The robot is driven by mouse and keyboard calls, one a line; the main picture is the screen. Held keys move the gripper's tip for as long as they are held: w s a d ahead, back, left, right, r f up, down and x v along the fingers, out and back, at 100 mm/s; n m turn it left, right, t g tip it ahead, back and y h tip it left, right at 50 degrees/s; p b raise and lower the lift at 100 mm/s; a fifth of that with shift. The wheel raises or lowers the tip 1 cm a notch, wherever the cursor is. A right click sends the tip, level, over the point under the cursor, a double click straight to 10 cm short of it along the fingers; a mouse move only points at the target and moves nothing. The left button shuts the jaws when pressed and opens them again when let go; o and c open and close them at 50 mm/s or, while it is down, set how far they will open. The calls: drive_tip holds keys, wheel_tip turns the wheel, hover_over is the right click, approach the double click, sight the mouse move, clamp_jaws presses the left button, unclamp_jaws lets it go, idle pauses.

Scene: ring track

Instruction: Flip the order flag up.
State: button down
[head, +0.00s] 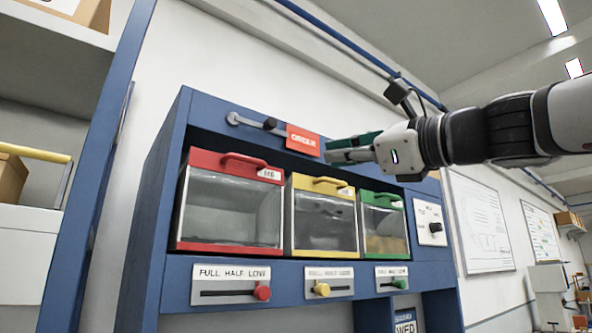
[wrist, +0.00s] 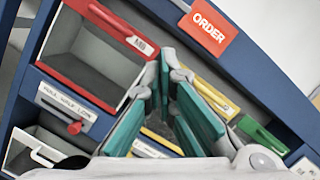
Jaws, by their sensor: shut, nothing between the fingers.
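The order flag (head: 303,140) is a red-orange plate lettered ORDER. It sits at the right end of a grey lever (head: 246,120) with a black knob (head: 269,123), on the blue top rail of the cabinet. The lever lies nearly level. In the wrist view the flag (wrist: 209,28) shows at the top, beyond the fingertips. My gripper (head: 334,150) is just right of and slightly below the flag in the head view, with green-padded fingers. Its fingertips (wrist: 166,62) meet in the wrist view and hold nothing. I cannot tell whether they touch the flag.
The blue cabinet (head: 172,160) holds a red-framed bin (head: 230,207), a yellow-framed bin (head: 324,222) and a green-framed bin (head: 384,228). Sliders marked FULL HALF LOW sit below. A white panel with a black knob (head: 434,227) is at right. A blue shelf post stands at left.

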sight(266, 124)
drive_tip(key=shift+w+a+r+p, duration=0.7)
drive_tip(key=shift+w+a+r, duration=0.2)
drive_tip(key=shift+a, duration=0.5)
drive_tip(key=shift+w+a+r+p, duration=0.7)
drive_tip(key=shift+w+a+r, duration=0.25)
drive_tip(key=shift+a, duration=0.5)
drive_tip(key=shift+w+a+r+p, duration=0.75)
drive_tip(key=shift+w+a, duration=0.25)
drive_tip(key=shift+a, duration=0.4)
drive_tip(key=shift+w+d+r+n, duration=0.1)
drive_tip(key=shift+r+n, duration=0.15)
drive_tip(key=shift+n, duration=0.25)
